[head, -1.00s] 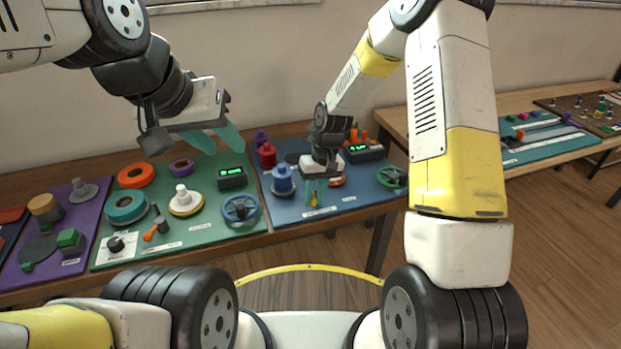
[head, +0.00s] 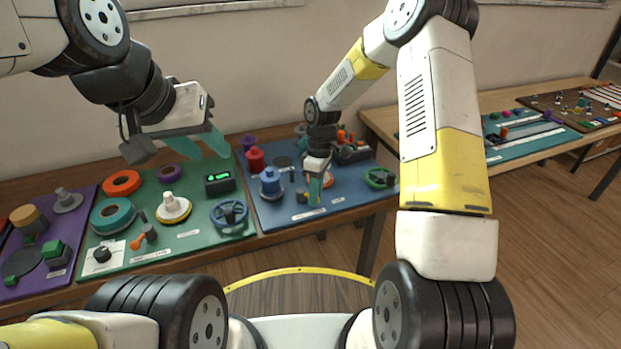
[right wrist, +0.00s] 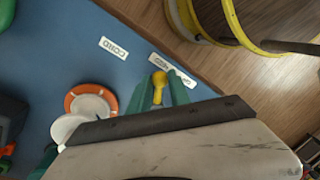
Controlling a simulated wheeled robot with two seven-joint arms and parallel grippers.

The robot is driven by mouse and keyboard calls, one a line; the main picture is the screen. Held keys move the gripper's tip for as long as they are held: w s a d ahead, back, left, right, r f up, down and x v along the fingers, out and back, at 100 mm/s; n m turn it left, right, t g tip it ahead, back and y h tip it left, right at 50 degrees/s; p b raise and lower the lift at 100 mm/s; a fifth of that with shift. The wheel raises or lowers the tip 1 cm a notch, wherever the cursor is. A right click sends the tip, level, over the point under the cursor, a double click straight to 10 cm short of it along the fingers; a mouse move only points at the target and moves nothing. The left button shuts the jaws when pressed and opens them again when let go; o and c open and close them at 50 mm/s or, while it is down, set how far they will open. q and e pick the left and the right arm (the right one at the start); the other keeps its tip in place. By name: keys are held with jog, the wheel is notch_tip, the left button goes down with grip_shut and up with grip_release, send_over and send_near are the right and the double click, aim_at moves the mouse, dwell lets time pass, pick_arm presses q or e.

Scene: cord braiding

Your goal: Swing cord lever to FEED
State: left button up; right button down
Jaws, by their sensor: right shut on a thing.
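The cord lever has a yellow knob (right wrist: 158,82), which shows in the right wrist view between the teal fingers of my right gripper (right wrist: 166,88). The gripper is shut on it. In the head view my right gripper (head: 315,190) points down at the front part of the blue board, and its fingers mostly hide the lever. In the right wrist view a white CORD label (right wrist: 114,47) lies apart from the knob, and a second label (right wrist: 172,68) lies close to it, partly hidden. My left gripper (head: 180,146) is open and empty above the green board.
The blue board (head: 275,214) also carries a blue spool (head: 270,183), a red spool (head: 255,159) and a green handwheel (head: 379,178). The board's front edge near the lever is free.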

jog(key=shift+w+d+n, duration=0.15)
jog(key=shift+w+n, duration=0.05)
jog(key=shift+n, duration=0.3)
jog(key=c, duration=1.2)
grip_release()
jog(key=shift+c, duration=0.2)
jog(key=shift+r, duration=0.1)
notch_tip(320, 180, up, 8)
jog(key=w, duration=0.1)
jog(key=shift+w+d+f, duration=0.2)
jog(key=shift+d+f, duration=0.05)
